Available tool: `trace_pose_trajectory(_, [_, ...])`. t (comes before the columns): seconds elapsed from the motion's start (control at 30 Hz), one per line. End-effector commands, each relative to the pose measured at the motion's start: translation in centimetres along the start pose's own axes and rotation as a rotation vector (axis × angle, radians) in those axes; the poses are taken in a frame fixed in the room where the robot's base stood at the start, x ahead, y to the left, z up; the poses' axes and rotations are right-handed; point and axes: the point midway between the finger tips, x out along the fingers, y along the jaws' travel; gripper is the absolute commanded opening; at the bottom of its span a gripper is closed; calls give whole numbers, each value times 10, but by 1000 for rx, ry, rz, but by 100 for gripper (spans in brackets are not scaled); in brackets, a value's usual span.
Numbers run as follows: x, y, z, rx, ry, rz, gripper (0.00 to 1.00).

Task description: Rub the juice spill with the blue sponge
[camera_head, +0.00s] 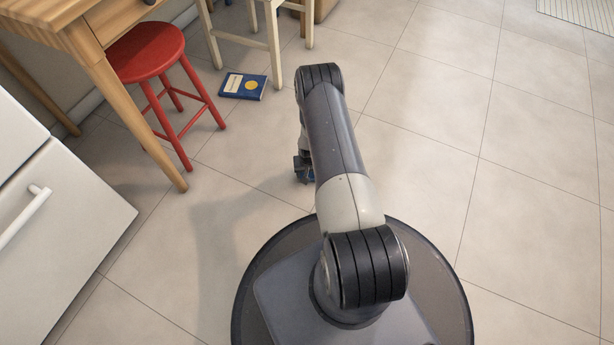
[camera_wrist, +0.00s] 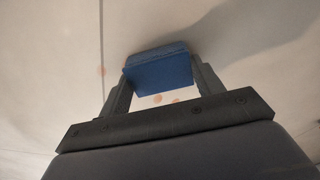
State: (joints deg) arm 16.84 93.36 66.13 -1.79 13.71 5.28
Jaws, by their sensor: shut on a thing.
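My gripper (camera_wrist: 160,85) is shut on the blue sponge (camera_wrist: 158,72), which sits between the two fingers in the wrist view. The sponge is held close to the tiled floor; I cannot tell whether it touches it. Small orange-brown spots of the juice spill (camera_wrist: 158,98) show on the floor just below the sponge in the picture, between the fingers. Another faint spot (camera_wrist: 101,71) lies to the left of the sponge. In the head view my gripper (camera_head: 303,172) is mostly hidden behind my arm, with a bit of blue showing. The spill is not visible there.
A red stool (camera_head: 148,55) stands at the upper left beside a wooden table (camera_head: 105,75). A blue book (camera_head: 243,86) lies on the floor near a cream chair (camera_head: 272,40). A white appliance (camera_head: 75,215) is at the left. The tiled floor (camera_head: 530,180) at the right is clear.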

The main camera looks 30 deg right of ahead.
Motion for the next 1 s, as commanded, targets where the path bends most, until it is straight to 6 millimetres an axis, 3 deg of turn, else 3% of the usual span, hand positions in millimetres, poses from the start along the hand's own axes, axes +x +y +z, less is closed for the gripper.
trace_pose_trajectory(1.0, [8,35,-57,1,5,0,41])
